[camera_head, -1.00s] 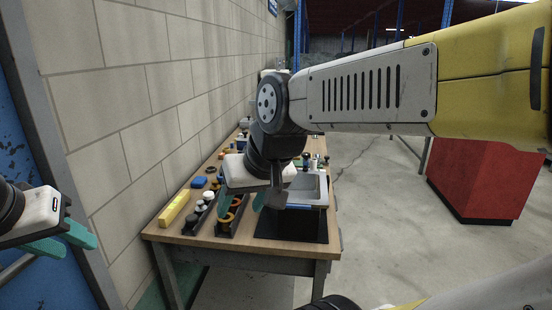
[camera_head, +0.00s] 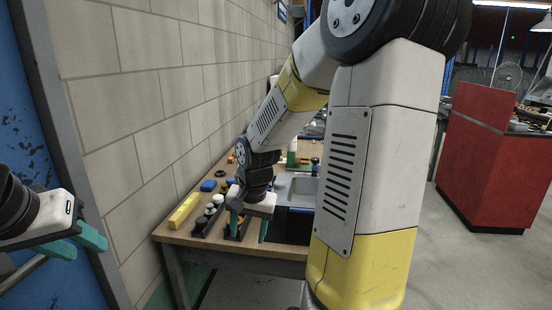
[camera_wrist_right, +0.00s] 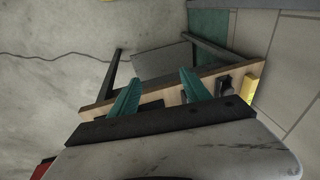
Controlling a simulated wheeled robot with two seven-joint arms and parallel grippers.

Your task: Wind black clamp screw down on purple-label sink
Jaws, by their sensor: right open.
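A grey sink (camera_head: 303,190) sits on the wooden bench, partly hidden behind my right arm. I cannot make out a purple label or a black clamp screw. My right gripper (camera_head: 249,236) is open, fingers pointing down, over the front of the bench beside the dark racks and left of the sink. In the right wrist view its two teal fingers (camera_wrist_right: 160,79) are apart with nothing between them. My left gripper (camera_head: 82,243) is at the left edge, well away from the bench, with its teal fingers apart and empty.
The wooden bench (camera_head: 172,235) stands along a block wall. A yellow block (camera_head: 184,211), a blue block (camera_head: 208,186) and dark racks (camera_head: 207,224) with small round parts lie on its left side. A red cabinet (camera_head: 486,160) stands on the right; open floor lies between.

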